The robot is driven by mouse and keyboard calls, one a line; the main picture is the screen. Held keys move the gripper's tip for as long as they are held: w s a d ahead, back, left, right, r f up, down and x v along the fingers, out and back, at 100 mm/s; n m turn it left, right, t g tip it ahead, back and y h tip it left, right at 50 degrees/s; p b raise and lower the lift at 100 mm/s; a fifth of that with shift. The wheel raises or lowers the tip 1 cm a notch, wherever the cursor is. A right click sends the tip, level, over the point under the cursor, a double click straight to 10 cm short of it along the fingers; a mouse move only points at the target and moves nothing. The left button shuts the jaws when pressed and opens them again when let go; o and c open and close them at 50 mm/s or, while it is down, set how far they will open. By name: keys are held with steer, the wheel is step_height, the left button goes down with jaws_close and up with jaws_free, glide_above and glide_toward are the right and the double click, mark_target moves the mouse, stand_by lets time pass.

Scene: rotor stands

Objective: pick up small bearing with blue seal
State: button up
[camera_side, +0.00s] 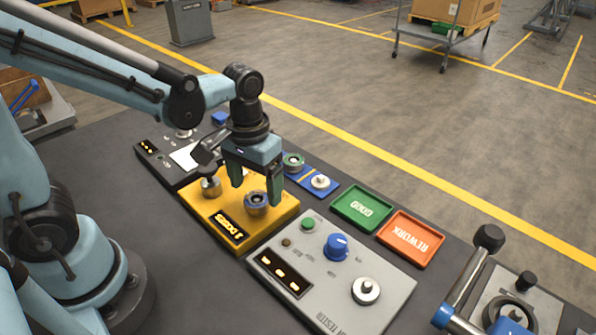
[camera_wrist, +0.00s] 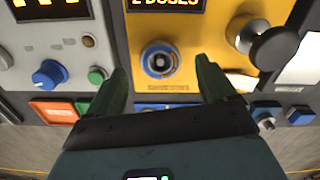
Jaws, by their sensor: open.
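The small bearing with a blue seal (camera_side: 256,201) sits on the yellow dosing unit (camera_side: 190,203), to the right of its metal knob. In the wrist view the bearing (camera_wrist: 159,61) shows as a metal ring with a blue ring inside, between my fingertips and a little ahead of them. My gripper (camera_side: 257,186) is open and empty, pointing down above the yellow unit. In the wrist view my gripper (camera_wrist: 163,75) has one finger on each side of the bearing, with clear gaps. I cannot tell the exact height of the fingertips over it.
A green GOOD tray (camera_side: 337,208) and an orange REWORK tray (camera_side: 385,237) lie to the right. A grey tester (camera_side: 395,301) stands in front; a dark-knobbed post (camera_wrist: 272,48) rises beside the bearing.

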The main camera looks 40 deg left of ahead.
steer(key=shift+f, duration=1.2)
steer(key=shift+c, duration=0.5)
steer(key=c, duration=1.1)
steer(key=shift+r, duration=0.15)
